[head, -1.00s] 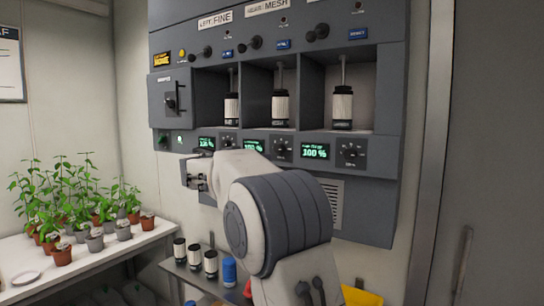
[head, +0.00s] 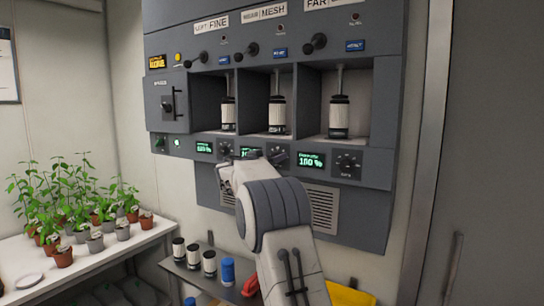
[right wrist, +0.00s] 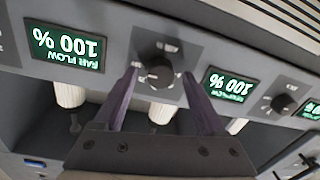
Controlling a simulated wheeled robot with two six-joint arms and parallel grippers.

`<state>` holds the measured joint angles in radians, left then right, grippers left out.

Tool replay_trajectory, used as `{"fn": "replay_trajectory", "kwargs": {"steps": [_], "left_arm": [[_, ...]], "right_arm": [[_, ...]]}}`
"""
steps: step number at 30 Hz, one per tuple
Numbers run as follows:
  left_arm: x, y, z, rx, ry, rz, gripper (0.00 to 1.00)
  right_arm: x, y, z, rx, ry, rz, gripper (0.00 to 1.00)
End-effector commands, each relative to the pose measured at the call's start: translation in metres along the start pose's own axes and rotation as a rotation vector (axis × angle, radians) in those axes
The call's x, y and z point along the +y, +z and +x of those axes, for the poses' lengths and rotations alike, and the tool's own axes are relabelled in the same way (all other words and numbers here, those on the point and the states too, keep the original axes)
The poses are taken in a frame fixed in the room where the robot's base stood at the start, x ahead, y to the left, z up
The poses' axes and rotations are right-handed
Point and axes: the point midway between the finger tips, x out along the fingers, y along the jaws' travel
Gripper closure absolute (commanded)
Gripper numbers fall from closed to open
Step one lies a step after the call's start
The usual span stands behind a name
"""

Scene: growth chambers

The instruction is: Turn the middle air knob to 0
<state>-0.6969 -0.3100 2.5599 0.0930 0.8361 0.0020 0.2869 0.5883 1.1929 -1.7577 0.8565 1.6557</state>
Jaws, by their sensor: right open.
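The middle air knob (right wrist: 157,72) is black and round on the grey panel, and it shows upside down in the right wrist view. In the head view the middle knob (head: 279,157) is just right of my arm's wrist. The middle display (right wrist: 230,86) reads 100 %. My right gripper (right wrist: 159,76) is open, its two dark fingers on either side of the middle knob in the picture. I cannot tell whether they touch it. In the head view, my own wrist partly covers the middle display. My left gripper is not in view.
The far knob (head: 347,164) and far-flow display (head: 312,161), reading 100 %, are to the right. The left knob (head: 226,149) is close by; it also shows in the wrist view (right wrist: 281,103). Bottles stand in recesses above the panel. Potted plants stand on a white table (head: 88,262).

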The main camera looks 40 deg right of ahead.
Motion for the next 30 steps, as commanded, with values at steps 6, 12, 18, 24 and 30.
{"fn": "replay_trajectory", "kwargs": {"steps": [6, 12, 18, 24, 30], "left_arm": [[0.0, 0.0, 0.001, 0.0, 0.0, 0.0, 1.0], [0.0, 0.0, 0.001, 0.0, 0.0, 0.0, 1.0], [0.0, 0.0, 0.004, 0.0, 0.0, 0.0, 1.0], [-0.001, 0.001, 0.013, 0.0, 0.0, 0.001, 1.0], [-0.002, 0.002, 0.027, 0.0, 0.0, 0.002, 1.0]], "right_arm": [[0.0, 0.0, 0.0, 0.0, 0.0, 0.0, 0.54], [0.0, 0.0, -0.001, 0.0, -0.001, 0.0, 1.0], [-0.001, 0.001, -0.001, -0.002, -0.001, -0.017, 1.0], [-0.001, 0.002, -0.001, -0.004, -0.004, -0.097, 1.0], [-0.002, 0.003, -0.001, -0.012, -0.006, -0.248, 1.0]]}}
